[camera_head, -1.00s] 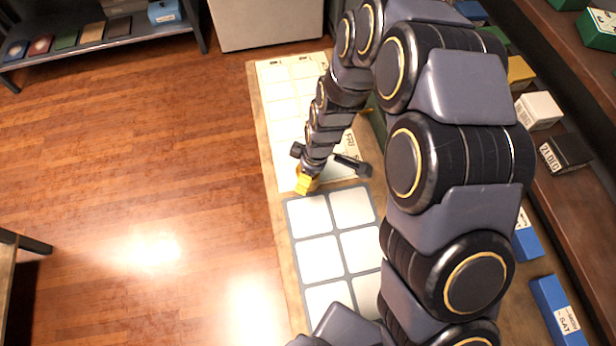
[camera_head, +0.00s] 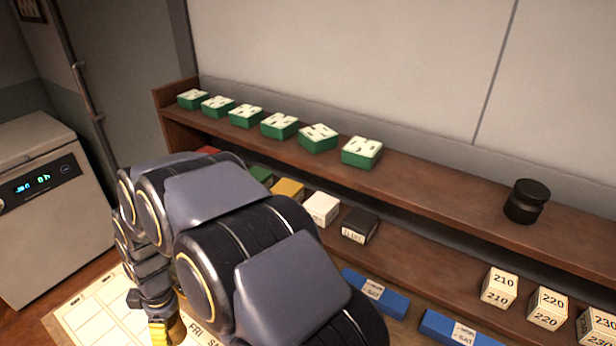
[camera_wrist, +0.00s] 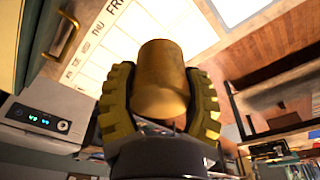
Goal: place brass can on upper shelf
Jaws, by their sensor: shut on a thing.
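My gripper (camera_wrist: 160,100) is shut on the brass can (camera_wrist: 160,65) in the wrist view, with one yellow ribbed finger on each side of it. In the head view my gripper (camera_head: 165,330) shows at the bottom left, over the paper calendar sheet; the can itself is hard to make out there. The upper shelf (camera_head: 430,190) is a long brown board along the wall, to the right of and higher in the picture than my gripper. Several green boxes with white tops (camera_head: 280,125) stand on its left part. A round black object (camera_head: 526,201) stands on its right part.
The lower shelf (camera_head: 430,262) holds coloured boxes, a black box (camera_head: 359,225) and white numbered boxes (camera_head: 548,306). Blue boxes (camera_head: 375,292) lie in front of it. The upper shelf is bare between the last green box and the black object. A grey appliance (camera_head: 45,200) stands at left.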

